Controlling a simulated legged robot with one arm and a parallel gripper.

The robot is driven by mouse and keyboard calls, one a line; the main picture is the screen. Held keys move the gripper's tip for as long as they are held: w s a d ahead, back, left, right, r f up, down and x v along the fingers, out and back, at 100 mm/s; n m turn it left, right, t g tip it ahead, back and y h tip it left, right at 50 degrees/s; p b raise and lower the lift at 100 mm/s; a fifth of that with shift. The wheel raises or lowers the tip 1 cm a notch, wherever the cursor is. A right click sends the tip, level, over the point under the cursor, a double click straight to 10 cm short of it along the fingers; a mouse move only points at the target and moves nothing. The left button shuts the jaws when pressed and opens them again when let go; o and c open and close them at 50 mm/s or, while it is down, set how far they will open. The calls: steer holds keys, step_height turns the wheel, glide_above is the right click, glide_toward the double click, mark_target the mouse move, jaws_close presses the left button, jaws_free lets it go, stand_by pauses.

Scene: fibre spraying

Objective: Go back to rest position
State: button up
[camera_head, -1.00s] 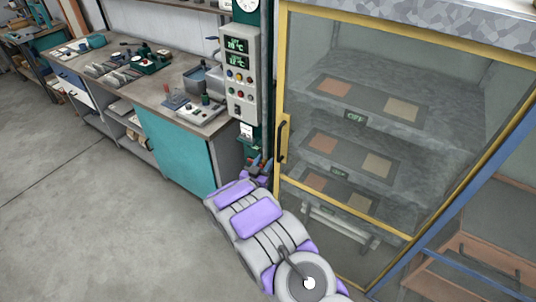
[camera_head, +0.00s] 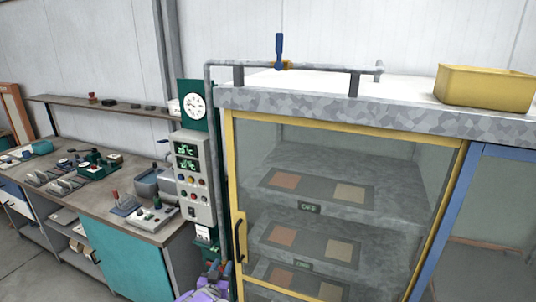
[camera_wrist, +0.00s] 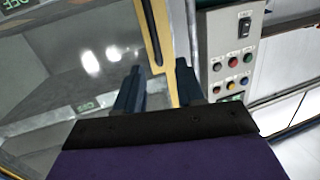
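My gripper (camera_head: 216,268) shows at the bottom of the head view, low beside the cabinet's left edge and below the control box (camera_head: 194,178). In the wrist view my gripper's two dark fingers (camera_wrist: 158,84) stand apart, with the yellow door frame (camera_wrist: 172,62) visible behind the gap. Nothing is seen held between them. The glass cabinet door (camera_head: 345,132) looks closed. Its dark handle (camera_head: 240,240) is just right of my gripper and also shows in the wrist view (camera_wrist: 151,30), above the fingertips. Most of my arm is below the head view.
A workbench (camera_head: 88,200) with tools and a teal cupboard (camera_head: 125,262) stands left. The control box's coloured buttons (camera_wrist: 232,62) are close to my gripper in the wrist view. A pipe with a blue valve lever (camera_head: 279,50) and a yellow bin (camera_head: 485,88) are on the cabinet top.

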steer(key=s+d+r+n+g+y+b, duration=0.2)
steer(key=s+d+r+g+y+b, duration=0.15)
steer(key=s+d+r+g, duration=0.6)
steer(key=s+d+r+g+b, duration=0.1)
steer(key=s+d+g, duration=0.2)
steer(key=s+d, duration=0.4)
steer(key=s+d+r+g+h, duration=0.1)
steer(key=s+d+g, duration=0.2)
steer(key=s+d, duration=0.5)
steer(key=s+d+r+g+b, duration=0.1)
steer(key=s+d, duration=0.7)
steer(key=s, duration=1.7)
steer(key=shift+r+g+h+b, duration=0.35)
steer(key=shift+r+g, duration=0.1)
steer(key=shift+g, duration=0.7)
steer(key=shift+c, duration=0.5)
